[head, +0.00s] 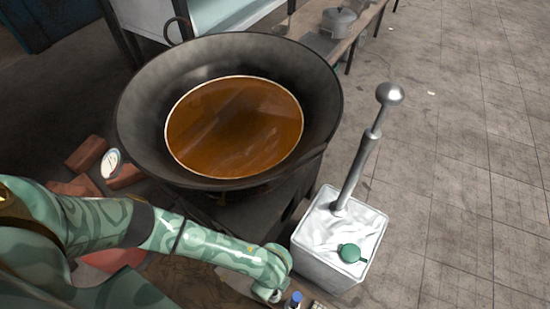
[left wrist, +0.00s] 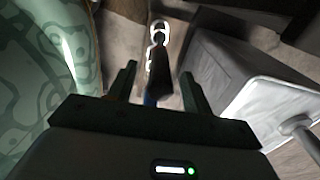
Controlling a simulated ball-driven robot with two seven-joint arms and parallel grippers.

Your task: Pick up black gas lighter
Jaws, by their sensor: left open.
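My left gripper (left wrist: 160,78) is open in the left wrist view, with a dark finger on each side. A dark, narrow object (left wrist: 160,88) shows between the fingers and may be the black gas lighter; I cannot tell whether they touch it. A bright, rounded piece (left wrist: 159,29) shows just beyond it. In the head view my left arm reaches down to the bottom edge, and its fingers are hidden. No lighter is clearly seen in the head view. My right gripper is not in view.
A white canister (head: 325,268) with a metal pump handle and green cap stands right of the left wrist; it also shows in the wrist view (left wrist: 245,85). A large black wok (head: 325,95) of brown liquid is behind the arm. Bricks (head: 87,153) lie left.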

